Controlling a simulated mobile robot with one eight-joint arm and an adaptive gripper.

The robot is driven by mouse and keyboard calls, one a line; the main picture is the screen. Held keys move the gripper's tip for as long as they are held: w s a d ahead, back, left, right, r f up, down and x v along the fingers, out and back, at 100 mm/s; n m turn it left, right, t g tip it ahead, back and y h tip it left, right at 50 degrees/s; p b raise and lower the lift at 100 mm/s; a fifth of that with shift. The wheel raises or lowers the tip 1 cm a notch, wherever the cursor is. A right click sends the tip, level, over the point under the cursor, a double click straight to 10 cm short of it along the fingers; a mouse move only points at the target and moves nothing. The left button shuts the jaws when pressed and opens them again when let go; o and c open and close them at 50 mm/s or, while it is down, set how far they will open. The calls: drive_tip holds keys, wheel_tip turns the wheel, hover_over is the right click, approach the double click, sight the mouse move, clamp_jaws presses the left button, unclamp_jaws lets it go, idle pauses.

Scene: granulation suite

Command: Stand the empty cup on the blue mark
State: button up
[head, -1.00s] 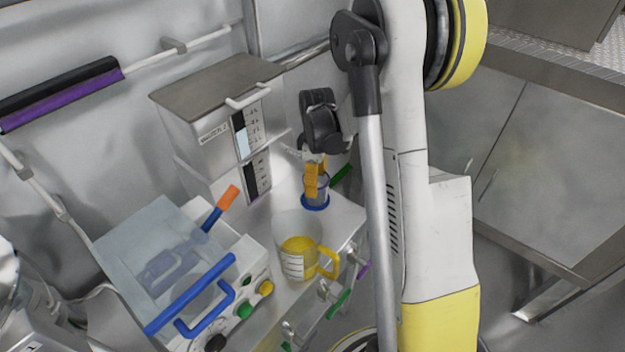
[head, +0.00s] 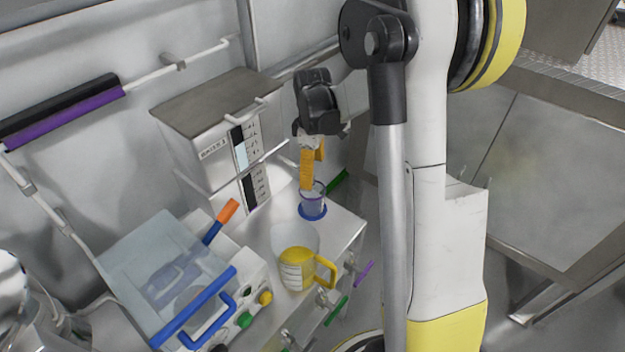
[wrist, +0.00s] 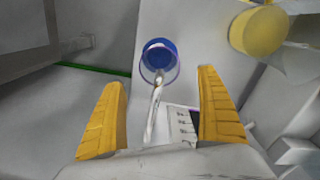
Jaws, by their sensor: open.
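A small clear cup (head: 313,203) with a thin purple rim stands upright on the round blue mark (head: 311,215), near the back of the steel bench top. In the wrist view the cup (wrist: 172,72) shows from above, with the blue mark (wrist: 158,54) seen through and inside its outline. No contents are visible in it. My gripper (head: 311,172) has orange fingers and is above the cup. In the wrist view my gripper (wrist: 163,78) is open, its fingers apart with nothing held between them. A pale, slender streak runs below the cup there; I cannot tell what it is.
A clear jug (head: 296,262) with yellow contents and a yellow handle stands in front of the cup. A steel box (head: 205,140) with a gauge stands behind left. A lidded unit with a blue handle (head: 195,308) is at front left. Bench edge lies right.

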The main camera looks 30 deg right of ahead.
wheel_tip(320, 180, up, 4)
drive_tip(key=shift+f+p, duration=0.2)
drive_tip(key=shift+p, duration=0.1)
drive_tip(key=s+a+r+m+t, duration=0.3)
drive_tip(key=s+a+r+m, duration=0.1)
drive_tip(key=s+a, duration=0.3)
drive_tip(key=s+a+r+m+t, duration=0.4)
drive_tip(key=s+a+r, duration=0.3)
drive_tip(key=s, duration=0.3)
drive_tip(key=shift+s+a, duration=0.4)
drive_tip(key=shift+a, duration=0.35)
drive_tip(key=shift+r, duration=0.1)
